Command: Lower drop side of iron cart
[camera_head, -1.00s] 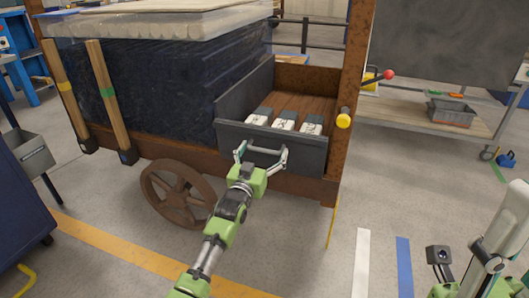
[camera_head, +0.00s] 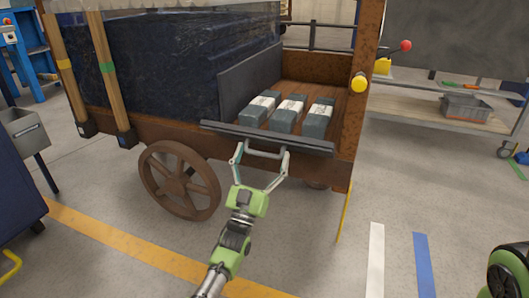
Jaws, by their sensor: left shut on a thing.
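The iron cart (camera_head: 235,150) is a rusty brown frame with spoked wheels (camera_head: 179,181) and a wooden bed. Its dark grey drop side (camera_head: 224,130) is tipped outward, seen nearly edge-on at the near edge of the bed. A light metal handle (camera_head: 265,154) is on its outer face. My left gripper (camera_head: 260,158) is at the handle, shut on it from the front. The fingertips are small in view. My right gripper is not in view; only a part of my right arm shows at the lower right.
Several dark blocks with white labels (camera_head: 289,107) lie on the bed behind the drop side. A shelf trolley with a grey crate (camera_head: 466,108) is at the back right. The floor in front is clear.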

